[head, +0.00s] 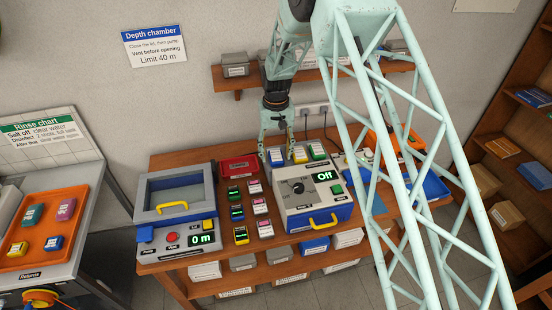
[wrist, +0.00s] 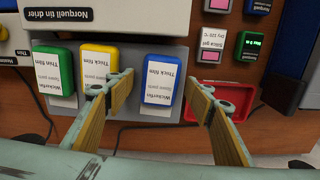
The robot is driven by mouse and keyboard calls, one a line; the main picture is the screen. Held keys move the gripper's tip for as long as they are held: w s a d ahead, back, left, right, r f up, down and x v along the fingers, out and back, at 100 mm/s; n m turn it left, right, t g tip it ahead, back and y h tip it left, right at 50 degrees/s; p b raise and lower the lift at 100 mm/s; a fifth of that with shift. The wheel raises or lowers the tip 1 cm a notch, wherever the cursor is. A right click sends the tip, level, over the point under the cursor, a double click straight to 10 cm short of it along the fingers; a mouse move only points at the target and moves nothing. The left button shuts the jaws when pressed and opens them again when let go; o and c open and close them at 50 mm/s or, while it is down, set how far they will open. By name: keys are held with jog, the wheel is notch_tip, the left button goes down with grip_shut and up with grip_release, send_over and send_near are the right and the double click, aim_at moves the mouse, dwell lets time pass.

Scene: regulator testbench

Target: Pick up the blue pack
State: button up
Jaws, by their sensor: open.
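The blue pack (wrist: 161,78) with a white "Wickerfin Thick film" label stands on a grey shelf behind the drier, beside a yellow pack (wrist: 98,75) and a green pack (wrist: 54,75). In the head view the blue pack (head: 276,157) is leftmost of the three. My gripper (wrist: 160,90) is open, with one finger on each side of the blue pack in the wrist view. The left finger lies between the blue and yellow packs. Contact cannot be told. In the head view my gripper (head: 276,146) points down over the pack.
Another blue pack (head: 54,243) lies in the orange returns tray (head: 86,204). A red tray (wrist: 205,111) sits beside the grey shelf. The drier (head: 306,188) stands in front. The wall shelf (head: 224,81) with boxes is behind my arm.

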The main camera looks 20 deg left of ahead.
aim_at(276, 155)
jog(key=c, duration=1)
jog(key=shift+r, duration=0.1)
jog(key=shift+r+b, duration=0.4)
jog(key=shift+r, duration=4.55)
